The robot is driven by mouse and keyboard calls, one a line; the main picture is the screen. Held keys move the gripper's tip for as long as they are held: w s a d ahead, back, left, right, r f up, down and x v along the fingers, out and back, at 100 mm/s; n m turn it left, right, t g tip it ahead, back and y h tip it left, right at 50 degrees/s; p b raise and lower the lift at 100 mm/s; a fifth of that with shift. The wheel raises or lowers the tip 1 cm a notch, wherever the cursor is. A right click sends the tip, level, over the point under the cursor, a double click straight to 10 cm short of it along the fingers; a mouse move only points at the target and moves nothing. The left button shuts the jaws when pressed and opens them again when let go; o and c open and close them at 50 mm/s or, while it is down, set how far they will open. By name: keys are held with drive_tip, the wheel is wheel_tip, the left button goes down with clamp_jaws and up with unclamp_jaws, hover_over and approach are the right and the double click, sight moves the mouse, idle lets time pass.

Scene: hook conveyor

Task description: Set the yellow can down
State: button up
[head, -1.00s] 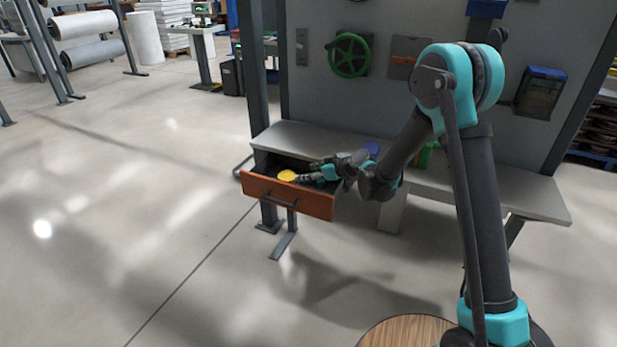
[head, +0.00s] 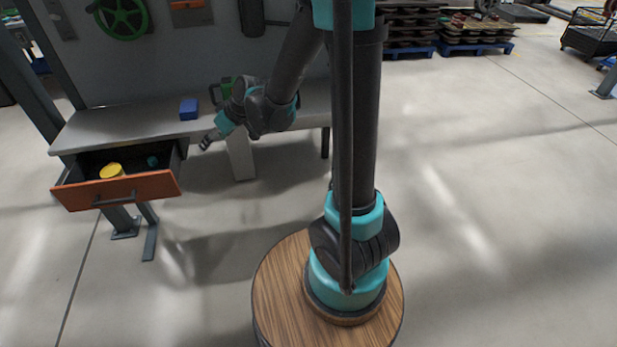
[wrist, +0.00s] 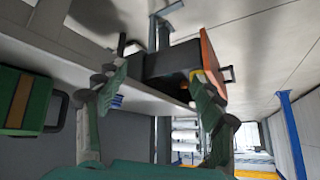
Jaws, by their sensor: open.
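The yellow can (head: 111,170) stands inside the pulled-out drawer (head: 120,190), near its left side, in the head view. Its top is visible; the drawer front hides its lower part. My gripper (head: 207,141) is open and empty, to the right of the drawer and apart from the can. In the wrist view the two fingers of my gripper (wrist: 155,95) are spread wide, with the drawer's orange front (wrist: 212,62) beyond them. A small yellow patch shows beside the right finger there; I cannot tell for certain that it is the can.
A grey workbench (head: 110,127) holds a blue block (head: 188,108) and a green object with a handle (head: 215,93), partly behind my gripper. A small teal item (head: 152,161) lies in the drawer's right part. A green valve wheel (head: 122,15) is on the back panel.

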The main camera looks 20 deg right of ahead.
drive_tip(key=s+d+f+m+h, duration=0.2)
drive_tip(key=s+d+m+h, duration=0.1)
drive_tip(key=s+d, duration=0.7)
drive_tip(key=s+d+f+m+h, duration=0.2)
drive_tip(key=s+d+m, duration=0.3)
drive_tip(key=s+d, duration=0.5)
drive_tip(key=d+h, duration=0.1)
drive_tip(key=d, duration=0.2)
drive_tip(key=shift+d+g, duration=0.35)
drive_tip(key=shift+g, duration=0.05)
